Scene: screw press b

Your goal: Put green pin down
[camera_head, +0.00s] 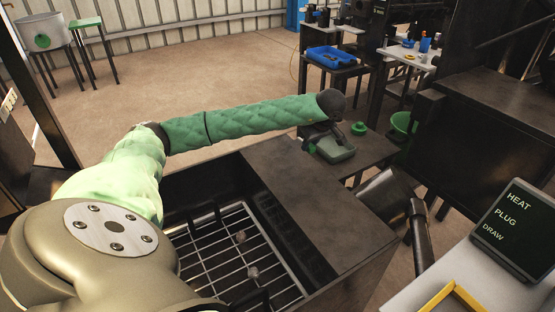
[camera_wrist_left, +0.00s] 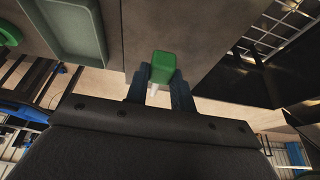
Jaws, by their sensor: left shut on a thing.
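The green pin (camera_wrist_left: 163,67) shows in the left wrist view as a green block with a pale shaft below it. My left gripper (camera_wrist_left: 161,84) is shut on it, one dark finger on each side. In the head view my left arm, in a green quilted sleeve, reaches across to the right, and the left gripper (camera_head: 322,134) is over a small dark table, close to a green tray (camera_head: 337,153). The tray also shows in the wrist view (camera_wrist_left: 77,45), left of the pin. My right gripper is not in view.
A green ring (camera_head: 358,128) lies beyond the tray. A dark box with a metal grate (camera_head: 212,267) stands in front. A sign (camera_head: 512,225) reading HEAT, PLUG, DRAW stands on the right. A green bucket (camera_head: 403,125) is behind. Open floor lies at the back left.

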